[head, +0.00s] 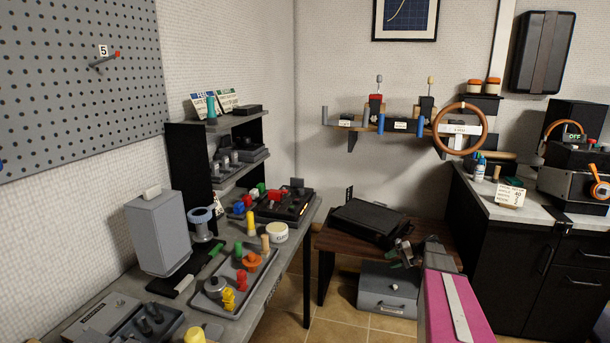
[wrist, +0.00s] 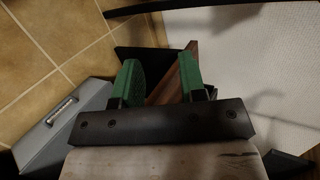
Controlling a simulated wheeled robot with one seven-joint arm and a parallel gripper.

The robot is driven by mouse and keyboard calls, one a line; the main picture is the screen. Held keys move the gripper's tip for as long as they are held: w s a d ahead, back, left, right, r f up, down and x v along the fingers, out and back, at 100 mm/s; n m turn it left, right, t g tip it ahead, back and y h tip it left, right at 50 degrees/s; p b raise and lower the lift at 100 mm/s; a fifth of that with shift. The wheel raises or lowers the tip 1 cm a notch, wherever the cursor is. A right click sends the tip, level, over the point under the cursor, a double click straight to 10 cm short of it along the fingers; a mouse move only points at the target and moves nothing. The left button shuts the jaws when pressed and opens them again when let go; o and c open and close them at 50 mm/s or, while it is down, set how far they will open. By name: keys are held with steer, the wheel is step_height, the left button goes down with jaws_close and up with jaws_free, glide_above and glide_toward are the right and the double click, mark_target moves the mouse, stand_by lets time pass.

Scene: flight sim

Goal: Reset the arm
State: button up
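My gripper (head: 400,252) shows in the head view at the lower right of centre, at the end of my pink and grey arm. It is in front of the low brown table (head: 336,242) and above the grey drawer box (head: 390,290). In the wrist view its two green fingers (wrist: 160,72) stand apart with nothing held between them. The brown wood of what looks like the low table (wrist: 170,86) shows beyond the fingers. The grey drawer box (wrist: 62,125) is at the lower left there.
A black case (head: 368,222) lies on the low table. A workbench (head: 272,295) with trays and coloured knobs runs along the left. A black cabinet (head: 500,248) stands at the right. A wooden steering wheel (head: 436,129) hangs above. Tiled floor (head: 342,322) is open between them.

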steer(key=s+a+r+n+h, duration=0.1)
steer(key=s+a+h, duration=0.5)
steer(key=s+a, duration=0.3)
steer(key=s+a+r+n+g+h, duration=0.1)
steer(key=s+a+h, duration=0.5)
steer(key=s, duration=0.9)
steer(key=a, duration=0.2)
steer(key=shift+s+a+r+n, duration=0.2)
steer(key=shift+a+r+n, duration=0.1)
steer(key=shift+a+n, duration=0.1)
